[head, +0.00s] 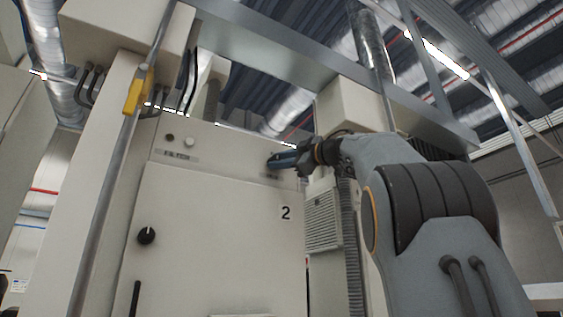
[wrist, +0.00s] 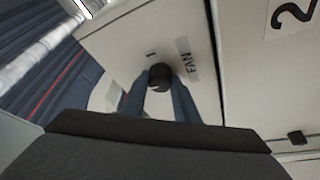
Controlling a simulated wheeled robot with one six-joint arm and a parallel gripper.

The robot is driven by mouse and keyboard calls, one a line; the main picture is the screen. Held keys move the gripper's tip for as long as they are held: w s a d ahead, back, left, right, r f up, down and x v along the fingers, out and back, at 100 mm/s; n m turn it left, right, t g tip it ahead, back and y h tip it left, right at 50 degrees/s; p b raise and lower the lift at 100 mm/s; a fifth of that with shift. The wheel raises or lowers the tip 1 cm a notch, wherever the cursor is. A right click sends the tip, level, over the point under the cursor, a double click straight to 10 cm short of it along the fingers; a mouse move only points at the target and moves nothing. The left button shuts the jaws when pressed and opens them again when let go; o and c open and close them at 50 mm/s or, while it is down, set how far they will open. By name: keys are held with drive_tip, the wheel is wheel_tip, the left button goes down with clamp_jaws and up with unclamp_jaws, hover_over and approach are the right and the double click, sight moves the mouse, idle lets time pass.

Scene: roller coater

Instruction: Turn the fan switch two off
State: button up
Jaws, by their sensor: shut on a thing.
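The fan switch (wrist: 160,76) is a round black knob on the light cabinet panel, beside a label reading FAN (wrist: 187,60). My gripper (wrist: 161,84) has its two blue fingers on either side of the knob, shut on it. In the head view my gripper (head: 272,161) reaches the upper right of the cabinet (head: 215,230) marked 2 (head: 286,212). There the gripper hides the knob. The knob's pointer direction cannot be made out.
A FILTER label (head: 177,155) with two small round fittings above it is on the panel's left. A black rotary knob (head: 146,236) is lower on the door. A grey post (head: 110,190) stands at the left, and a grey vented unit (head: 322,222) is right of the cabinet.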

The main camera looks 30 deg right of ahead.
drive_tip(key=shift+d+f+n+g, duration=0.1)
drive_tip(key=shift+n+g, duration=0.2)
drive_tip(key=shift+n, duration=0.4)
drive_tip(key=o, duration=1)
drive_tip(key=shift+o, duration=0.3)
drive_tip(key=b+v, duration=0.3)
drive_tip(key=v, duration=0.4)
drive_tip(key=shift+s, duration=0.35)
drive_tip(key=shift+d, duration=0.1)
